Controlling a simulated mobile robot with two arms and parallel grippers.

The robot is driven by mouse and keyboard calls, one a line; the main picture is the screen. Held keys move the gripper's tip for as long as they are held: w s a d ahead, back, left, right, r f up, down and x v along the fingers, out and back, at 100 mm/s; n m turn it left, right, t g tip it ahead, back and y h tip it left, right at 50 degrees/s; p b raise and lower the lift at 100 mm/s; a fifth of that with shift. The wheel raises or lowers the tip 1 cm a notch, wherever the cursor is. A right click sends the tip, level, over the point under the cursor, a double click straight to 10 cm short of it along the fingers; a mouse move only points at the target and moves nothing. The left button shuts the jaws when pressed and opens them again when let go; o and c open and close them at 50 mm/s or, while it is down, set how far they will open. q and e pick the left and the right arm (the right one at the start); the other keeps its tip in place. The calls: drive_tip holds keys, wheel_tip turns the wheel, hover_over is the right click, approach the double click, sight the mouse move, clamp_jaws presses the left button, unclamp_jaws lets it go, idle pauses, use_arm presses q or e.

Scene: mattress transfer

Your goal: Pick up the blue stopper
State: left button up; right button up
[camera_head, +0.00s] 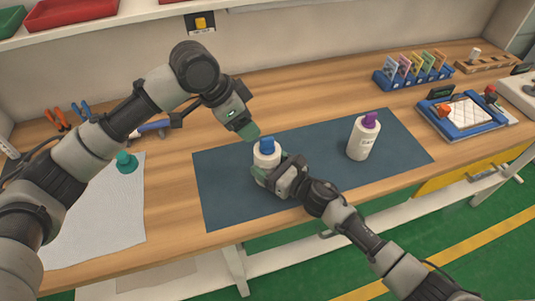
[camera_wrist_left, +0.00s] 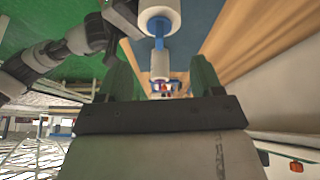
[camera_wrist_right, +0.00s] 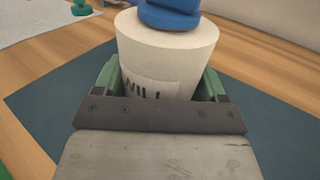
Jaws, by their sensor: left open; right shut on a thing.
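The blue stopper (camera_head: 267,144) sits in the top of a white bottle (camera_head: 265,159) standing on the dark blue mat. In the right wrist view, the stopper (camera_wrist_right: 168,13) shows above the labelled bottle (camera_wrist_right: 165,55). My right gripper (camera_wrist_right: 160,85) is shut around the bottle's body; its fingertips are partly hidden behind the bottle in the head view. My left gripper (camera_head: 250,132) is open, with green fingers, above and just left of the stopper, apart from it. In the left wrist view, the gap between the left fingers (camera_wrist_left: 163,78) is empty.
A white bottle with a purple stopper (camera_head: 361,137) stands at the mat's right part. A green stopper (camera_head: 126,162) stands on a white cloth (camera_head: 95,215) at left. Pliers (camera_head: 55,118), a blue card rack (camera_head: 412,70) and a blue tray (camera_head: 462,127) line the table. The mat's middle (camera_head: 320,150) is clear.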

sight(267, 139)
use_arm(q)
drive_tip(key=w+d+r+n+g+y, duration=0.2)
drive_tip(key=d+r+n+y, duration=0.25)
drive_tip(key=n, duration=1.25)
drive_tip(key=shift+y, duration=0.35)
drive_tip(key=f, duration=0.6)
drive_tip(key=shift+s+f, duration=0.2)
drive_tip(key=shift+f, duration=0.1)
drive_tip(key=shift+s+d+f, duration=0.1)
drive_tip(key=shift+f, duration=1.4)
drive_tip(key=shift+d+f, duration=0.1)
drive_tip(key=shift+f, duration=1.4)
drive_tip(key=shift+c, duration=0.5)
